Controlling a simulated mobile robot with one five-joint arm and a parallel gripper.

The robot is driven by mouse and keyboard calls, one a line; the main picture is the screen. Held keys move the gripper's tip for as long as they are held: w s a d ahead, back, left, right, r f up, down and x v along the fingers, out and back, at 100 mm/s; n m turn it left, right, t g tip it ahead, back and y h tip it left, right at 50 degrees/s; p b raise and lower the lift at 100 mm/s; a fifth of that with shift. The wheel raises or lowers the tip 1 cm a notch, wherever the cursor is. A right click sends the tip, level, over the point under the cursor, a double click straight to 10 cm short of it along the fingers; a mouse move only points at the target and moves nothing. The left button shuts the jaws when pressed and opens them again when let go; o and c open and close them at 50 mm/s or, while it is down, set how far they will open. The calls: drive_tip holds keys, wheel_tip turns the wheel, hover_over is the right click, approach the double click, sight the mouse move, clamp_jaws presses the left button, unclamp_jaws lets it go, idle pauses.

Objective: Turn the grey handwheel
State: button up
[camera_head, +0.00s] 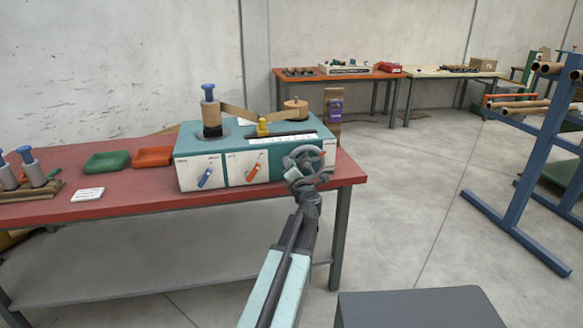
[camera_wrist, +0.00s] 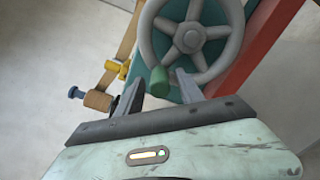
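The grey handwheel (camera_head: 303,152) is on the front right of the teal and white winder (camera_head: 228,137). In the wrist view the handwheel (camera_wrist: 190,37) has a round rim, several spokes and a green knob (camera_wrist: 160,82) at its lower left rim. My gripper (camera_head: 305,178) is right in front of the wheel in the head view and partly covers it. In the wrist view my gripper (camera_wrist: 160,80) is open, with one finger on each side of the green knob. I cannot tell whether a finger touches the knob or rim.
The winder stands on a red table (camera_head: 120,195). A blue lever (camera_head: 205,178) and an orange lever (camera_head: 253,170) are on its front. A green tray (camera_head: 106,161) and an orange tray (camera_head: 153,157) lie to the left.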

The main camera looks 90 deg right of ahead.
drive_tip(key=v, duration=0.7)
drive_tip(key=shift+a, duration=0.4)
